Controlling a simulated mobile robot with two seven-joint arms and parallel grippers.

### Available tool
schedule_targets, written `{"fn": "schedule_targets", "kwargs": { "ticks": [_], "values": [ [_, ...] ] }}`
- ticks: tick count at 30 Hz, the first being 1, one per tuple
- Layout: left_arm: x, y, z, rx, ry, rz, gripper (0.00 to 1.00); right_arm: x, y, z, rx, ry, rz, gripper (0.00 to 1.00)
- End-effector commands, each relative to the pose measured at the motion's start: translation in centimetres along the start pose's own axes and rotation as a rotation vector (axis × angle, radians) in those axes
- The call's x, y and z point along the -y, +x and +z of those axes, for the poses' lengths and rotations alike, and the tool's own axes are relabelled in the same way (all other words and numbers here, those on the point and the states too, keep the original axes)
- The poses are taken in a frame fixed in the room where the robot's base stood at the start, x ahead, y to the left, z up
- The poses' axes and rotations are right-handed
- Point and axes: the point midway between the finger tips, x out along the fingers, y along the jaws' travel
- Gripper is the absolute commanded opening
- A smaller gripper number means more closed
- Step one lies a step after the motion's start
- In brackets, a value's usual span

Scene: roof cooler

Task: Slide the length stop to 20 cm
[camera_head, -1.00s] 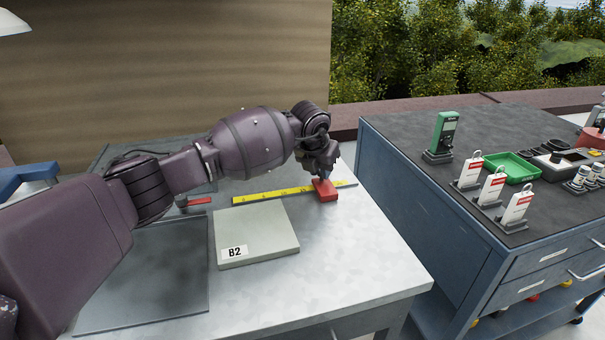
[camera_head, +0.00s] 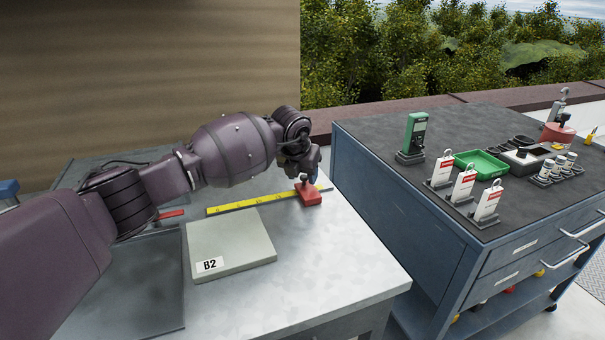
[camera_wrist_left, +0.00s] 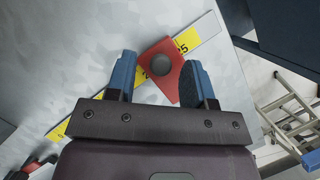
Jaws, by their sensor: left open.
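The red length stop (camera_head: 309,195) with its dark knob sits on the yellow scale (camera_head: 245,203) on the bench, toward the scale's right end. In the left wrist view the stop (camera_wrist_left: 177,80) and round knob (camera_wrist_left: 160,64) lie between the blue fingertips. The mark "25" shows on the scale just right of the stop; the figure under its left side is partly covered. My left gripper (camera_wrist_left: 160,68) is open, with a gap to the knob. My right gripper is not in view.
A grey block marked B2 (camera_head: 230,246) lies on the bench in front of the scale. A red-handled lever (camera_head: 171,214) is left of the scale. A blue cabinet (camera_head: 400,190) with tags, a green tray and a green meter stands to the right, across a gap.

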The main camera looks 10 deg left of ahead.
Motion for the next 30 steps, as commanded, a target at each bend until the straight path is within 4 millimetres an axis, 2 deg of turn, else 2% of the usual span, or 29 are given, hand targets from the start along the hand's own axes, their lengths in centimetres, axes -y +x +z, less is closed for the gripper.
{"fn": "schedule_targets", "kwargs": {
  "ticks": [5, 9, 18, 24, 30],
  "values": [
    [-0.1, -2.0, 0.2, 0.006, 0.000, 0.001, 0.48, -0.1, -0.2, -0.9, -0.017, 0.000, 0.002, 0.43],
    [-0.1, -4.7, 0.3, 0.010, 0.002, 0.003, 0.48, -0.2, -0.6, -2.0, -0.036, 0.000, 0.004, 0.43],
    [0.0, -9.4, 0.2, 0.006, 0.001, 0.001, 0.48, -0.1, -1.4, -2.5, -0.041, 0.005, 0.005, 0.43],
    [0.0, -10.7, 0.0, 0.001, 0.000, 0.001, 0.48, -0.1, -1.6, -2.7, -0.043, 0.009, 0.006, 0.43],
    [0.0, -10.7, -0.1, -0.001, 0.000, 0.001, 0.48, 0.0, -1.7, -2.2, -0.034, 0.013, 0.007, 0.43]
  ]
}}
